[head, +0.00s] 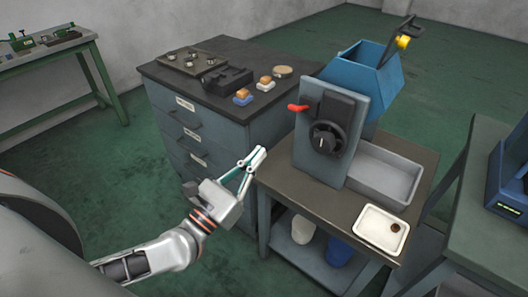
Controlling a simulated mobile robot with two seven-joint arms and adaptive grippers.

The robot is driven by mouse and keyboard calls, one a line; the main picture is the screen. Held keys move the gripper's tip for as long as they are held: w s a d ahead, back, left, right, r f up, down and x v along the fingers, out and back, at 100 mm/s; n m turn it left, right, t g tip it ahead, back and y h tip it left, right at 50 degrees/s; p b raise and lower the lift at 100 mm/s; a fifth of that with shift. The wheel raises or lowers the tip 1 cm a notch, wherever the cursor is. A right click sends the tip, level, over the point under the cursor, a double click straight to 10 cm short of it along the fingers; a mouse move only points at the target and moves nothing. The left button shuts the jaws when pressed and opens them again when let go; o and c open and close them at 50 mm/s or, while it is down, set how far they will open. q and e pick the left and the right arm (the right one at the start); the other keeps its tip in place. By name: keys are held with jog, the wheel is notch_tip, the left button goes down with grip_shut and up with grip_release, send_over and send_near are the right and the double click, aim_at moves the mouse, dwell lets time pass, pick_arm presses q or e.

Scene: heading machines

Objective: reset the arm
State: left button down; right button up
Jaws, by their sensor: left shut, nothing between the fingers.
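My left arm comes in from the lower left. My left gripper (256,158) is shut and empty, its fingertips pointing up and right. In the picture it sits in front of the drawer cabinet's right corner and just left of the machine table's front left corner. I cannot tell whether it touches either one. My right gripper is not in view.
A drawer cabinet (206,120) carries small parts. The machine table (310,200) holds a grey panel with a dial (328,138), a blue hopper (352,68), a grey bin (385,178) and a white tray (366,230). Green floor (85,165) is clear at left.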

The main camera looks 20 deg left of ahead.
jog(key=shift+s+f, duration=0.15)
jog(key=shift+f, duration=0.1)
